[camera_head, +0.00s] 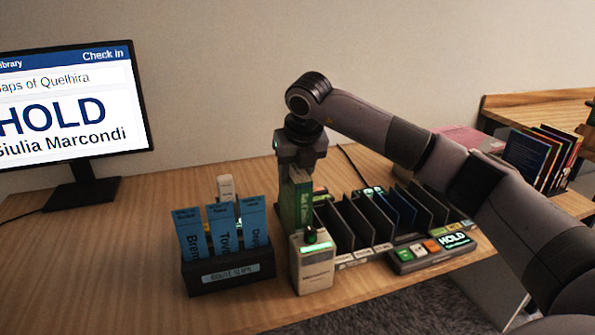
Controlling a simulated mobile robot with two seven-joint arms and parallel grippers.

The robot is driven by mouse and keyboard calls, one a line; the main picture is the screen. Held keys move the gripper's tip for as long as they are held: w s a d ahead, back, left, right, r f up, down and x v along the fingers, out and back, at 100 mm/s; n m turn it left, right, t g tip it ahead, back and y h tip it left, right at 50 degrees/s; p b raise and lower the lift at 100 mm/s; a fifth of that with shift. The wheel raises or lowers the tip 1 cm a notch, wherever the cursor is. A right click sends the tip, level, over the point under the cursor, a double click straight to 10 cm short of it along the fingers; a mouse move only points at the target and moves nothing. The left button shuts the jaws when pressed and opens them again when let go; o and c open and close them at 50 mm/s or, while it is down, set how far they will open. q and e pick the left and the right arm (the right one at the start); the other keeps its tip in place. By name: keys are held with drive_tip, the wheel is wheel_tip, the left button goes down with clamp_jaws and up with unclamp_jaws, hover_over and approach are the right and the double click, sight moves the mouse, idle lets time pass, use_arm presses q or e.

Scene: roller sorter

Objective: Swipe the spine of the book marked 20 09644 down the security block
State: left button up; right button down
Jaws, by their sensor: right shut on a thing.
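My right gripper (299,172) points down over the desk and is shut on a green book (303,205), held upright with pale lettering on its spine. The lettering is too small to read, so I cannot confirm the number 20 09644. The white security block (316,274) stands just below and in front of the book, with a green lit strip and a dark knob-like top. The book's lower end is hidden behind the block; I cannot tell whether they touch. My left gripper is not in view.
A dark route-slips box (230,277) with blue slips stands left of the block. Dark sorter dividers (372,220) and a button panel reading HOLD (431,250) are on the right. A monitor (75,105) shows HOLD, Giulia Marcondi. Several books (540,158) stand far right.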

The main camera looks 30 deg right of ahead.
wheel_tip(320, 180, up, 12)
drive_tip(key=p, duration=0.8)
drive_tip(key=shift+w+r+p, duration=0.1)
drive_tip(key=shift+p, duration=0.3)
drive_tip(key=shift+d, duration=0.1)
idle(0.8)
